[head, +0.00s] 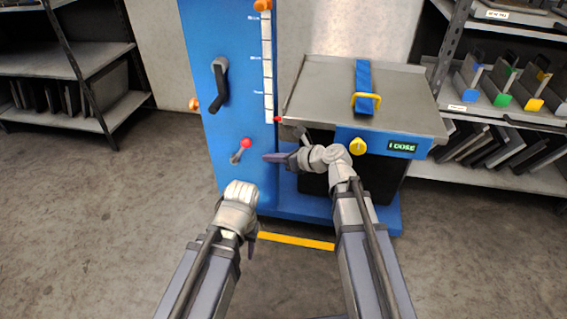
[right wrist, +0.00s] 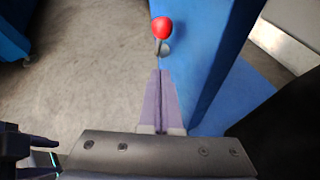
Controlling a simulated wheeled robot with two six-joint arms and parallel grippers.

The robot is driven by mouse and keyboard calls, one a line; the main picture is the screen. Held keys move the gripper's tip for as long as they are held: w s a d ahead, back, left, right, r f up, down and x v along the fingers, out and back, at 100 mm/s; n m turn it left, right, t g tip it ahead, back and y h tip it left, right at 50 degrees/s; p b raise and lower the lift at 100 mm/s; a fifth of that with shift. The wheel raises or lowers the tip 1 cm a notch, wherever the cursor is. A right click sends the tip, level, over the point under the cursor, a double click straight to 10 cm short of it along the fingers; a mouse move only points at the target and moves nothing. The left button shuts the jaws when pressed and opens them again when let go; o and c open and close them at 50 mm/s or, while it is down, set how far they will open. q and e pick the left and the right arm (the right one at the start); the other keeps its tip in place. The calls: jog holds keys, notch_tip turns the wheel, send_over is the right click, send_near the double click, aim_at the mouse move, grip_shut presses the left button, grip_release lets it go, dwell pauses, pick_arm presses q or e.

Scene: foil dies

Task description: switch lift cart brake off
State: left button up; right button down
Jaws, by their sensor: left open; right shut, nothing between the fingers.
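The blue lift cart (head: 235,50) stands ahead. A short lever with a red knob (head: 245,143), apparently the brake lever, sticks out low on its front panel. The lever leans up and to the right in the head view. My right gripper (head: 265,157) is shut and empty, just right of the lever and apart from it. In the right wrist view, the closed fingertips (right wrist: 158,72) point toward the red knob (right wrist: 162,28), with a gap between. My left gripper (head: 251,245) is open, below the lever near the cart's foot; its fingers are mostly hidden.
A black handle (head: 219,85) sits higher on the panel. To the right is a steel tray table (head: 320,80) with a blue strap, a yellow knob (head: 358,146) and a small display. Shelves stand at both sides. A yellow floor line (head: 297,241) lies before the cart; floor at left is clear.

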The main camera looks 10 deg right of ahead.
pick_arm(q)
jog(key=shift+r+p, duration=0.3)
jog(key=shift+p, duration=0.35)
pick_arm(e)
jog(key=shift+w+a+r, duration=0.2)
jog(key=shift+w+a, duration=0.75)
jog(key=shift+w+a+r, duration=0.15)
jog(key=shift+w+a, duration=0.75)
pick_arm(q)
jog(key=shift+r, duration=0.15)
